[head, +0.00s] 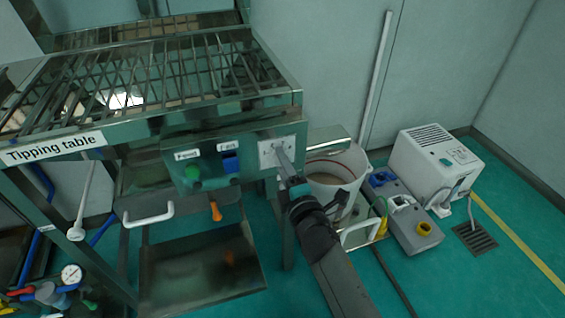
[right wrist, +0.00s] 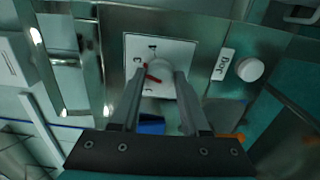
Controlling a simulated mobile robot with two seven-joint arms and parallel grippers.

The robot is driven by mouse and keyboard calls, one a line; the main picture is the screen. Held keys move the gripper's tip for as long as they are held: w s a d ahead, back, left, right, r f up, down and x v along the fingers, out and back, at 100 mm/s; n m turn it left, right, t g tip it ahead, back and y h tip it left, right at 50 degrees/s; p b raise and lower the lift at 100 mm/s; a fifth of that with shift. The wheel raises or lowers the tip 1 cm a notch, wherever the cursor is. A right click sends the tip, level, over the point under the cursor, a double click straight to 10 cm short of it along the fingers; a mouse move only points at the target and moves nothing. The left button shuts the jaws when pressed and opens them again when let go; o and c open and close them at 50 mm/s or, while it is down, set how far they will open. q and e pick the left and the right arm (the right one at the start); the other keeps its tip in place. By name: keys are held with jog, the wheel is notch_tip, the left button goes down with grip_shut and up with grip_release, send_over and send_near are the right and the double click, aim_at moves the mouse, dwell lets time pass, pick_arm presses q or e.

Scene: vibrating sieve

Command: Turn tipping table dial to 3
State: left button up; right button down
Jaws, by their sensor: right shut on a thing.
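The tipping table (head: 75,125) stands at left and carries a metal control panel on its front. The dial's white square plate (head: 265,150) is at the panel's right end. My right gripper (head: 287,168) reaches it from below right and hides most of the dial in the head view. In the right wrist view, the dial (right wrist: 160,75) is a pale round knob with a red pointer (right wrist: 151,77). My right gripper (right wrist: 158,85) has one finger on each side of the knob and is shut on it. The red pointer is angled up and left, toward a 3-like mark. My left gripper is out of view.
A white bucket (head: 345,185), a grey-blue box (head: 405,215) and a white machine (head: 435,160) stand right of the table. Green floor lies beyond.

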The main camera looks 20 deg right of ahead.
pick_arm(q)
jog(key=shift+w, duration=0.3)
pick_arm(e)
jog(key=shift+c, duration=2)
grip_release()
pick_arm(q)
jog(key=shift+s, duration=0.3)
pick_arm(e)
jog(key=shift+s, duration=0.1)
